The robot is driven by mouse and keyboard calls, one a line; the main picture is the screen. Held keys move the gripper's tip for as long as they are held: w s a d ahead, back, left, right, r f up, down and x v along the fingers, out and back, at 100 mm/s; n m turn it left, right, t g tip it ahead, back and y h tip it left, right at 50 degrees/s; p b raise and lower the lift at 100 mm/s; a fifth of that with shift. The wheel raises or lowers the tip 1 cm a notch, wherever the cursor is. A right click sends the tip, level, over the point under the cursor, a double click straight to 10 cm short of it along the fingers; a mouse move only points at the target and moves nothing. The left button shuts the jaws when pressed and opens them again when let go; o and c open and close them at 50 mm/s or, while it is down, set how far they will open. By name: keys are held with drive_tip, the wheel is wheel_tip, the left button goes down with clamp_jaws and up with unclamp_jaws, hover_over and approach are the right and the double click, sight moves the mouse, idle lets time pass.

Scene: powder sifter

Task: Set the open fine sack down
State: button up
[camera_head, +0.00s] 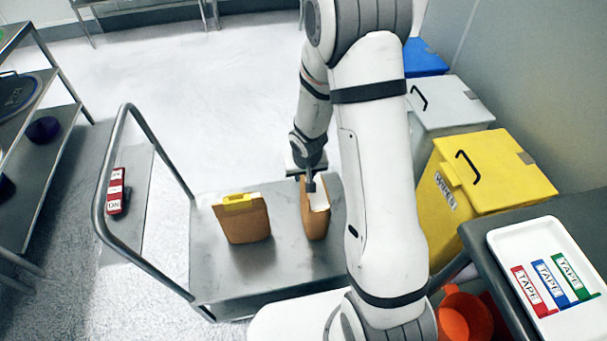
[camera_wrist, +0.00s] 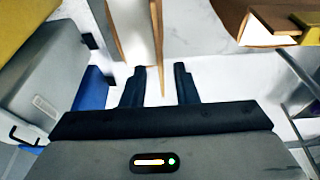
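The open sack (camera_head: 317,222), brown with a pale inside, stands upright on the trolley deck (camera_head: 270,265), its top open. My gripper (camera_head: 308,184) is at its top rim, pointing down. In the wrist view my gripper's two fingers (camera_wrist: 160,84) are apart, with a gap on each side of the thin brown wall of the open sack (camera_wrist: 157,40). The fingers do not appear to press on it. I cannot read a label on the sack. A second brown sack (camera_head: 243,222) with a yellow clip (camera_head: 238,201) stands to the left, apart from it.
The trolley's metal handle (camera_head: 128,107) rises at the left. A yellow bin (camera_head: 497,170), a grey bin (camera_head: 447,103) and a blue bin (camera_head: 424,58) line the right. A white tray (camera_head: 510,232) holds tape. A shelf rack (camera_head: 50,170) stands far left. The deck has bare room in front.

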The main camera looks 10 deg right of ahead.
drive_tip(key=p+v, duration=0.1)
drive_tip(key=v, duration=0.3)
drive_tip(key=shift+d+r, duration=0.1)
drive_tip(key=shift+r, duration=0.2)
drive_tip(key=s+d+r, duration=0.2)
drive_tip(key=s+r, duration=1.7)
drive_tip(key=r, duration=0.4)
drive_tip(key=shift+s+d+g, duration=0.2)
drive_tip(key=shift+s+g, duration=0.05)
drive_tip(key=shift+g, duration=0.15)
drive_tip(key=shift+r+p, duration=0.6)
drive_tip(key=shift+p, duration=0.1)
